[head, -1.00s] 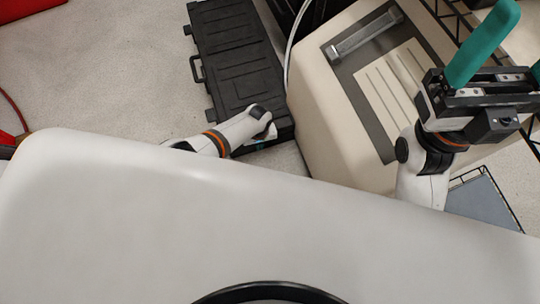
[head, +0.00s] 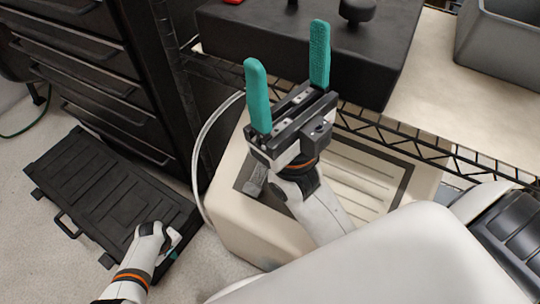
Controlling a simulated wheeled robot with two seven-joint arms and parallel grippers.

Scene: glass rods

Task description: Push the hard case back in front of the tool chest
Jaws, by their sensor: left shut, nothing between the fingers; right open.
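The hard case (head: 112,195) is a black ribbed box with a handle, lying flat on the floor at the lower left of the head view. The black tool chest (head: 95,62) with several drawers stands behind it; I cannot tell whether the two touch. My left gripper (head: 173,242) is at the case's near right end, mostly hidden by its own wrist, with a sliver of teal finger showing. It is shut with nothing held; contact with the case is unclear. My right gripper (head: 290,78) is raised, open and empty, its teal fingers spread.
A beige bin-like unit (head: 240,225) stands right of the case, with a pale hose (head: 203,150) beside it. A wire-framed shelf (head: 440,90) holds a black box (head: 370,45) and a grey bin (head: 505,45). Pale floor (head: 45,250) is clear at the lower left.

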